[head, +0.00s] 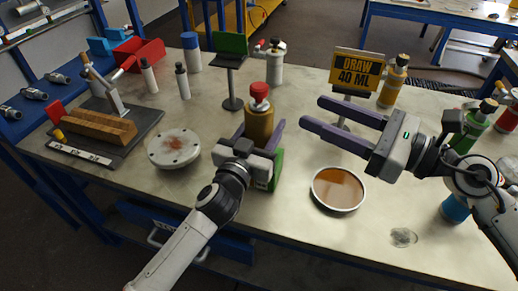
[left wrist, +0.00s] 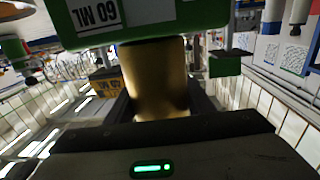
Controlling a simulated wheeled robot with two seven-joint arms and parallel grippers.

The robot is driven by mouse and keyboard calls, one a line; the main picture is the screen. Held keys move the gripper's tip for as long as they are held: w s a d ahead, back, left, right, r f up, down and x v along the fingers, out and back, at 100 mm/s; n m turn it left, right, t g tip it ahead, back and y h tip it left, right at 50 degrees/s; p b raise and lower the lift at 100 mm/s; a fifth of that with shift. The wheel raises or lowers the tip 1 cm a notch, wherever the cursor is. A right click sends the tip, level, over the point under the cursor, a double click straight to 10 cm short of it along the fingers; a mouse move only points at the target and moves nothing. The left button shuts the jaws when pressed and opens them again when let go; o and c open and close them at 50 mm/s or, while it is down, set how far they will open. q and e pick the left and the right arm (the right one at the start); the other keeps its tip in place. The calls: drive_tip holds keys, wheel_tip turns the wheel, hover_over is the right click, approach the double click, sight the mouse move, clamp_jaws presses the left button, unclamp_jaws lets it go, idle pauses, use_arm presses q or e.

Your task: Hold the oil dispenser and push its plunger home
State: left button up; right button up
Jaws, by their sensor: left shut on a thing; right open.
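The oil dispenser (head: 259,125) is a gold-amber bottle with a red plunger cap (head: 260,91) on top, standing upright at mid-table. My left gripper (head: 262,139) is shut around its body from the front. In the left wrist view the gold body (left wrist: 155,80) sits between the fingers. A green part marked 60 ML (left wrist: 120,18) adjoins it; green also shows below the gripper in the head view. My right gripper (head: 313,111) is open and empty, to the right of the dispenser, its fingers pointing left towards it and apart from the red cap.
A dish of amber liquid (head: 338,188) lies below my right gripper. A DRAW 40 ML sign (head: 357,72) stands behind it, beside an amber bottle (head: 392,84). A green-topped stand (head: 231,85) is behind the dispenser. A round white flange (head: 174,148) lies to the left.

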use_arm(q)
drive_tip(key=o, duration=1.4)
drive_tip(key=shift+o, duration=0.2)
